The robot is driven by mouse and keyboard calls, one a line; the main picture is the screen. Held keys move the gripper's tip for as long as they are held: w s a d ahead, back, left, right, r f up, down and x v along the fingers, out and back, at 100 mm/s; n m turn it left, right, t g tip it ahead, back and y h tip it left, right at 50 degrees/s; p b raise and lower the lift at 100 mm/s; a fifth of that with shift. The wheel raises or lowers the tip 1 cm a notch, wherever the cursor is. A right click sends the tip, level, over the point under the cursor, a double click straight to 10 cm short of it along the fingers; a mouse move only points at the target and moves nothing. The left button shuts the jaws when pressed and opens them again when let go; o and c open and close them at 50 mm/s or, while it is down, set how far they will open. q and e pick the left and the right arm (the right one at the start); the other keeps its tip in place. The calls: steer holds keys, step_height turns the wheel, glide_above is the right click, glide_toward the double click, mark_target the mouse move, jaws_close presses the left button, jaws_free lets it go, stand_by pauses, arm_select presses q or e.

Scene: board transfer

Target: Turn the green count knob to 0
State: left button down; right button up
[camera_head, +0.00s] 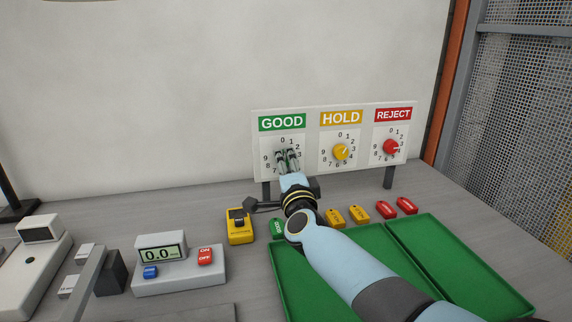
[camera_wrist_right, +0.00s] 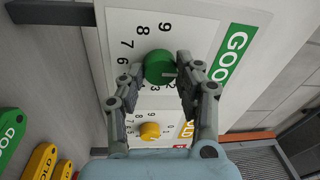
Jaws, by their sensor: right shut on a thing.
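The green count knob (camera_wrist_right: 158,66) sits on the GOOD dial (camera_wrist_right: 200,35) of the white panel. My right gripper (camera_wrist_right: 160,72) has one finger on each side of it and is shut on it. A white mark on the knob faces right in the wrist view; the 2 shows close by, but the exact digit it marks is unclear. In the head view, my right gripper (camera_head: 288,158) covers the green knob and part of its scale. My left gripper is not in view.
The yellow HOLD knob (camera_head: 341,152) and red REJECT knob (camera_head: 391,147) are to the right on the panel. Green trays (camera_head: 283,290) lie below my right arm. Yellow and red tags, a yellow meter (camera_head: 239,226) and a 0.0 display device (camera_head: 180,278) are on the table.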

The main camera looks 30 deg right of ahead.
steer(key=o, duration=1.1)
steer(key=shift+o, duration=0.2)
steer(key=v, duration=1.2)
steer(key=shift+s+f, duration=0.1)
steer(key=shift+f, duration=0.05)
